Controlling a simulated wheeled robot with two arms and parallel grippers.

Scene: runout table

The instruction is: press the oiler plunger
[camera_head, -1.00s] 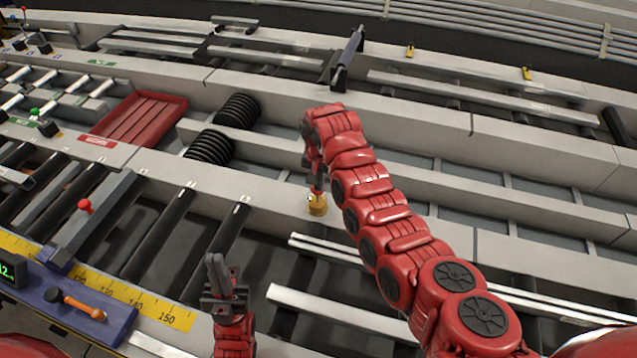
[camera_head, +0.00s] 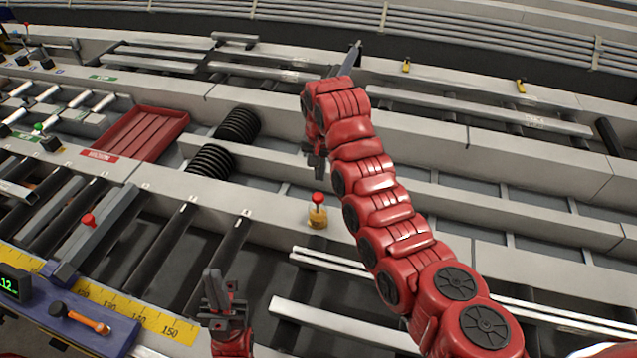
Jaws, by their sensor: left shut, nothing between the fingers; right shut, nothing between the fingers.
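The oiler (camera_head: 318,217) is a small amber-yellow cup standing on the grey beam near the middle of the view. Its red plunger knob (camera_head: 319,198) shows on top, uncovered. My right gripper (camera_head: 317,172) points down above the plunger, its fingers shut and empty, with a gap between its tips and the knob. The upper part of that gripper is partly hidden by my red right arm. My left gripper (camera_head: 213,290) is shut and empty, low in the picture, pointing up over the dark rollers and away from the oiler.
A red tray (camera_head: 150,135) and black coiled springs (camera_head: 212,160) lie left of the oiler. A lever with a red knob (camera_head: 89,220), a yellow ruler (camera_head: 165,325) and an orange-handled tool (camera_head: 85,318) are at lower left. Pale metal bars (camera_head: 330,325) lie in front.

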